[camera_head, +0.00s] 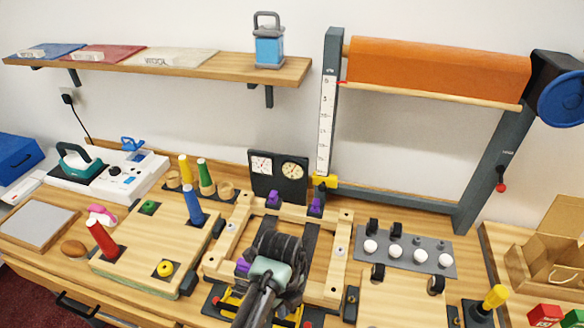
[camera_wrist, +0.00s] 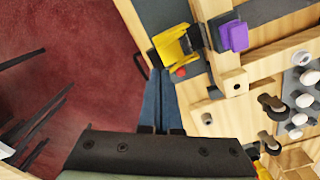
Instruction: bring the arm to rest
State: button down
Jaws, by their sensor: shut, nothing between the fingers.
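My arm reaches up from the bottom of the head view, with its dark ridged end over the wooden frame (camera_head: 340,245) on the counter. My gripper (camera_wrist: 155,150) shows in the wrist view as a dark bar with screws across the bottom edge. It is shut and holds nothing. Its fingertips are not clear in the head view, where the arm's end covers them. The wrist view looks down past the counter's edge to a red floor (camera_wrist: 75,50).
Close around the arm stand the wooden frame with purple clamps (camera_head: 316,205), a board with coloured cones (camera_head: 150,235), and a grey rack of white knobs (camera_head: 408,250). A yellow-handled tool (camera_head: 494,297) stands at right. A shelf (camera_head: 200,66) and an orange roll (camera_head: 435,72) are behind.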

jog(key=shift+r+p, duration=1.05)
jog(key=shift+r, duration=0.45)
jog(key=shift+f, duration=0.1)
